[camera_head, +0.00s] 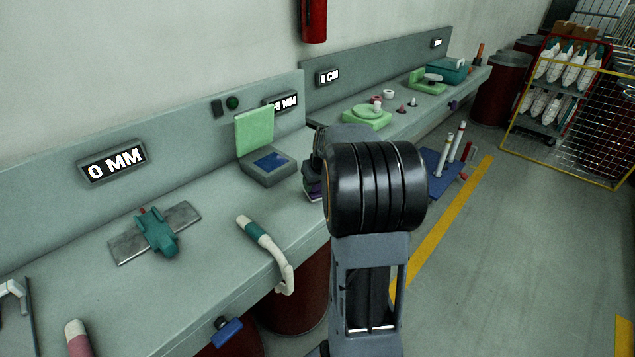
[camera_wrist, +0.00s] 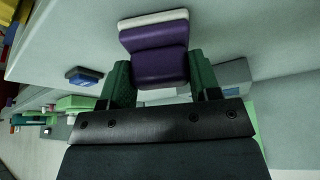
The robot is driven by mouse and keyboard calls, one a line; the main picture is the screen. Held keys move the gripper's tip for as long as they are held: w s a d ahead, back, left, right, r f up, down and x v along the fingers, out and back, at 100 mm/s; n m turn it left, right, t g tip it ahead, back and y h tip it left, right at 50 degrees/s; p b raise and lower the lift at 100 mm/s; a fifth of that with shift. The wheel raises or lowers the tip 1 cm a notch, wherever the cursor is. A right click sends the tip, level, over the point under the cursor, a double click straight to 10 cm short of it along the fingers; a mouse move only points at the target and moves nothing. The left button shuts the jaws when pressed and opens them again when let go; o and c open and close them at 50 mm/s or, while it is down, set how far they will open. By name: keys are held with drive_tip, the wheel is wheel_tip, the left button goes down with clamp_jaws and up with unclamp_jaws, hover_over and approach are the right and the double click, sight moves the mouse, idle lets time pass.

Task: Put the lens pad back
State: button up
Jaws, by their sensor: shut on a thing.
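A purple pad with a white edge layer, which I take to be the lens pad (camera_wrist: 158,67), sits between the two green fingers of my gripper (camera_wrist: 161,82) in the wrist view. The fingers are shut on its sides. In the head view the purple pad (camera_head: 312,187) shows just left of my wrist, over the bench and right of a grey box. My fingers are mostly hidden there behind my arm. I cannot tell whether the pad touches the bench.
The grey box with a blue panel (camera_head: 270,161) has a raised green lid (camera_head: 254,129). A teal clamp on a metal plate (camera_head: 158,232) and a white-and-green curved handle (camera_head: 267,241) lie to the left. A green scale-like device (camera_head: 367,117) stands farther along the bench.

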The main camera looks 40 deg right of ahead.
drive_tip(key=shift+f, duration=0.2)
drive_tip(key=o, duration=1.2)
drive_tip(key=shift+r, duration=0.5)
drive_tip(key=d+v, duration=0.1)
drive_tip(key=v, duration=1)
drive_tip(key=s+a+f, duration=0.2)
drive_tip(key=s+a, duration=0.2)
drive_tip(key=a, duration=0.4)
drive_tip(key=s+a+f+n, duration=0.1)
drive_tip(key=s+a+f, duration=0.2)
drive_tip(key=s+a, duration=0.2)
drive_tip(key=s+a+f+n+y, duration=0.1)
drive_tip(key=s+a+f, duration=0.2)
drive_tip(key=a, duration=0.7)
drive_tip(key=shift+s+a+f+g, duration=0.15)
drive_tip(key=shift+s+a+g, duration=0.15)
drive_tip(key=shift+s, duration=0.4)
